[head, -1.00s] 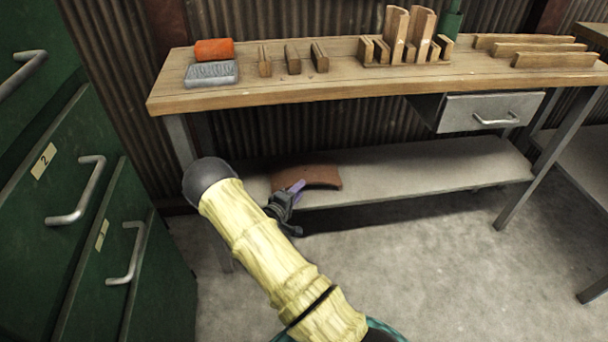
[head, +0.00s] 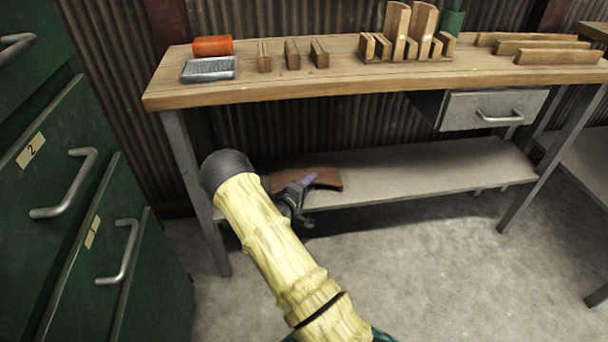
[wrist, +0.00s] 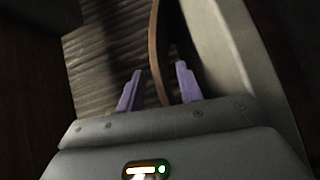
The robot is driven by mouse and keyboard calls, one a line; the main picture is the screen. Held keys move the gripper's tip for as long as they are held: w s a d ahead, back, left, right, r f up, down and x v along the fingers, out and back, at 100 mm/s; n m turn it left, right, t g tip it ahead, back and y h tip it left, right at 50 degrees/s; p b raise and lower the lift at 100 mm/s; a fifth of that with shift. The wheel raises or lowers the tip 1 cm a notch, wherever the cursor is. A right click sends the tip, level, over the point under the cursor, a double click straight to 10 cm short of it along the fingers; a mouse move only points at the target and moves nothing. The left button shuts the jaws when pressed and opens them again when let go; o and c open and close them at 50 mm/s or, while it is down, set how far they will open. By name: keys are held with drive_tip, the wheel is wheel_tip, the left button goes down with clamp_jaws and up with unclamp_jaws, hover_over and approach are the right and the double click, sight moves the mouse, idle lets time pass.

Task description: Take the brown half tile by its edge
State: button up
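The brown half tile (head: 328,177) lies on the lower shelf of the workbench, toward its left end, arching up from the shelf. My gripper (head: 309,180) is at the tile's front edge, with its purple fingers overlapping the tile in the head view. In the wrist view the tile (wrist: 154,45) shows edge-on as a thin curved brown strip. The fingers of my gripper (wrist: 158,75) are open, one on each side of this strip, with gaps visible on both sides.
The grey lower shelf (head: 430,174) is bare to the right of the tile. Green drawers (head: 100,250) stand at left.

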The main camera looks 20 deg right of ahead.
drive_tip(key=shift+c, duration=0.3)
clamp_jaws()
drive_tip(key=shift+w, duration=0.1)
idle(1.0)
